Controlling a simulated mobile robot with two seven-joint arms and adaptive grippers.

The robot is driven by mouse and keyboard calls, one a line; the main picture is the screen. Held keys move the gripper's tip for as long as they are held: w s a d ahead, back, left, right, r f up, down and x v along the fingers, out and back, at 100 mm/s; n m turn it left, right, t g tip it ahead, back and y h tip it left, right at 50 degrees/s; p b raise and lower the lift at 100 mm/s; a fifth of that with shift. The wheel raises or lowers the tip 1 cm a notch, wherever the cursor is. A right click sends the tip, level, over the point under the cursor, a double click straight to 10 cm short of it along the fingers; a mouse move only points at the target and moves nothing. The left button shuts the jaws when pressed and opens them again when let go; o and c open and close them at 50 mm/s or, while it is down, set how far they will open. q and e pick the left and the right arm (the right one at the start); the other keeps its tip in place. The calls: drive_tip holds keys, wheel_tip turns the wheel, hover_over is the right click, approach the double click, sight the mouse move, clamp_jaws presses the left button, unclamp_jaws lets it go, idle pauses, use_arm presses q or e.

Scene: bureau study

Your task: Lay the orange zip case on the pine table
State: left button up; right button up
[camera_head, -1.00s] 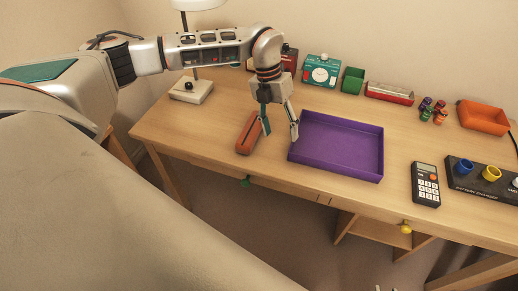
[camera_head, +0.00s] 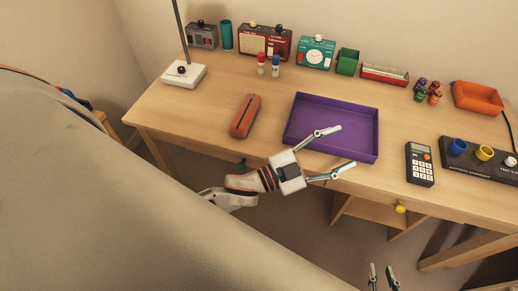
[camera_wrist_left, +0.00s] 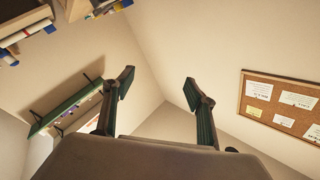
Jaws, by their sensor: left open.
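The orange zip case (camera_head: 244,116) lies on the left part of the pine table (camera_head: 185,120), near its front edge and left of the purple tray. My left gripper (camera_head: 346,147) is open and empty, to the right of the case and clear of it, in front of the tray's front wall.
The purple tray (camera_head: 332,120) is empty. A lamp base (camera_head: 184,74) stands behind the case. A calculator (camera_head: 420,164) and charger (camera_head: 480,161) are at right.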

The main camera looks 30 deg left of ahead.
use_arm(q)
drive_tip(key=s+a+f+n+g+y, duration=0.1)
drive_tip(key=s+a+f+n+y, duration=0.2)
drive_tip(key=f, duration=0.5)
drive_tip(key=s+a+f+n+g+y, duration=0.2)
drive_tip(key=s+a+f+n+y, duration=0.1)
drive_tip(key=s+a+f, duration=0.3)
drive_tip(key=s+a+f+n+g+y, duration=0.1)
drive_tip(key=s+a+f+n+y, duration=0.2)
drive_tip(key=f, duration=0.7)
drive_tip(key=shift+s+a+f+n+g, duration=0.4)
drive_tip(key=shift+s+a, duration=0.55)
drive_tip(key=shift+a, duration=0.25)
